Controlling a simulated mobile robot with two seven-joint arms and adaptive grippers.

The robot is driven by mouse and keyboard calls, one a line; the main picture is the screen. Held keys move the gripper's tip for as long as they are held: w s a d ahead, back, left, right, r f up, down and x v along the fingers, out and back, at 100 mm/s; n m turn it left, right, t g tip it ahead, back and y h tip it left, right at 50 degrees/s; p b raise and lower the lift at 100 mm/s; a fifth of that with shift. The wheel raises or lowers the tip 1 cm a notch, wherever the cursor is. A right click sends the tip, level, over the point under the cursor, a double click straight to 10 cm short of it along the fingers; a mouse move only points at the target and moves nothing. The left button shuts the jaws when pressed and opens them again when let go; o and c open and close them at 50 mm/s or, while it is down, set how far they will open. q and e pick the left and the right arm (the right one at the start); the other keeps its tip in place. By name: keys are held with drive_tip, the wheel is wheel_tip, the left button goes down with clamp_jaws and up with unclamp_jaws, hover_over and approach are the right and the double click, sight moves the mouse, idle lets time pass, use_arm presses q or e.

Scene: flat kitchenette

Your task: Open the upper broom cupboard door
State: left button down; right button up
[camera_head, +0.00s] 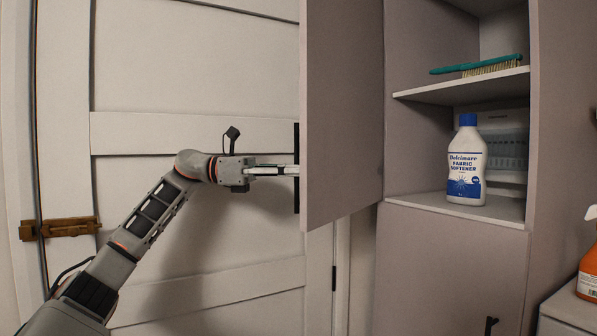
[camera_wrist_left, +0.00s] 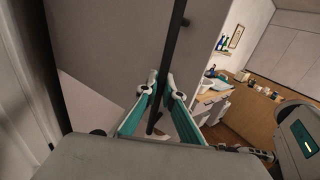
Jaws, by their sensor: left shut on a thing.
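The upper broom cupboard door (camera_head: 343,110) stands swung wide open to the left of the cupboard, and the shelves inside show. Its dark bar handle (camera_head: 297,198) is on the door's far face, at the left edge; it also shows in the left wrist view (camera_wrist_left: 176,35). My left gripper (camera_wrist_left: 164,88) is shut on the handle, with one teal finger on each side of the bar. In the head view its fingertips (camera_head: 296,170) reach the handle and are partly hidden by the door edge.
A white fabric softener bottle (camera_head: 466,165) and a green brush (camera_head: 480,67) stand on the cupboard shelves. The lower cupboard door (camera_head: 440,265) is shut. A panelled door (camera_head: 190,80) is behind my left arm. An orange spray bottle (camera_head: 588,272) is at far right.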

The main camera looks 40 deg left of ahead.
use_arm(q)
drive_tip(key=c, duration=2.4)
unclamp_jaws()
drive_tip(key=shift+f, duration=0.1)
drive_tip(key=shift+o, duration=1.1)
drive_tip(key=shift+s, duration=0.15)
